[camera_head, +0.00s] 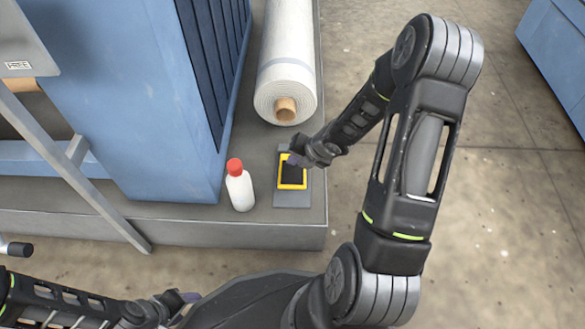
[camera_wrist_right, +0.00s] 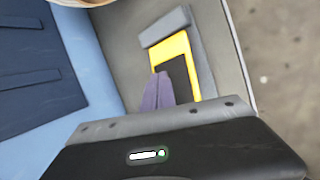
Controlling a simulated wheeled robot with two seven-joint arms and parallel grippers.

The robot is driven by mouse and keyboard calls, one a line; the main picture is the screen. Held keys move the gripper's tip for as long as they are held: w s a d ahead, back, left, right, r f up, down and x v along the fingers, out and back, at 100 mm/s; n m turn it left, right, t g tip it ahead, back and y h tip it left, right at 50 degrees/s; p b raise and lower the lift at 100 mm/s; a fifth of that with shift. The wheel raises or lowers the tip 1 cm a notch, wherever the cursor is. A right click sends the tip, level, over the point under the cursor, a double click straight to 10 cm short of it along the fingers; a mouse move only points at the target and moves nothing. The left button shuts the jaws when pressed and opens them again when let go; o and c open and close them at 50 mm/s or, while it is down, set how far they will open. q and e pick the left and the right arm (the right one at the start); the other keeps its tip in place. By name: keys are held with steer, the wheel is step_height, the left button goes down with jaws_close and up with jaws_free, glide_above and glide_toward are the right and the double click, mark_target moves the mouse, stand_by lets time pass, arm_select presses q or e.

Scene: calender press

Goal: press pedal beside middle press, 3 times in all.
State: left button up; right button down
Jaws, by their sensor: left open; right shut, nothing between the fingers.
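The pedal (camera_head: 292,183) is a black pad in a yellow frame on a grey base, on the dark platform beside the blue press (camera_head: 150,90). It also shows in the right wrist view (camera_wrist_right: 190,45). My right gripper (camera_head: 296,160) is shut and empty, over the upper part of the pedal in the head view. In the right wrist view its purple-grey fingertips (camera_wrist_right: 157,88) overlap the pad and yellow frame; I cannot tell whether they touch. My left gripper (camera_head: 188,298) is open and empty, low at the bottom of the head view, away from the pedal.
A white bottle with a red cap (camera_head: 240,188) stands just left of the pedal. A large white roll (camera_head: 287,75) lies behind it. The platform's front edge (camera_head: 250,236) is close. Bare concrete floor (camera_head: 500,200) lies to the right.

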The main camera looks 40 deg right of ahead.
mark_target(292, 169)
steer(key=shift+s+a+f+b, duration=0.1)
steer(key=shift+f+b, duration=0.3)
steer(key=shift+b, duration=0.05)
steer(key=shift+s+a+f+b, duration=0.15)
steer(key=shift+s+f+b, duration=0.05)
steer(key=shift+f+b, duration=0.7)
stand_by(1.0)
steer(key=shift+s+a+f, duration=0.15)
steer(key=shift+f, duration=0.2)
stand_by(0.5)
steer(key=shift+r, duration=0.15)
steer(key=shift+w+d+r+p, duration=0.2)
steer(key=shift+w+r+p, duration=0.05)
steer(key=shift+r+p, duration=0.55)
steer(key=shift+w+d+r+p, duration=0.2)
steer(key=shift+r+p, duration=0.5)
steer(key=shift+p, duration=0.15)
steer(key=shift+r, duration=0.1)
steer(key=r+p, duration=0.1)
steer(key=p, duration=0.1)
steer(key=r+p, duration=0.2)
steer(key=w+d+r+p, duration=0.1)
steer(key=shift+r+p, duration=0.35)
steer(key=shift+p, duration=0.05)
steer(key=shift+w, duration=0.1)
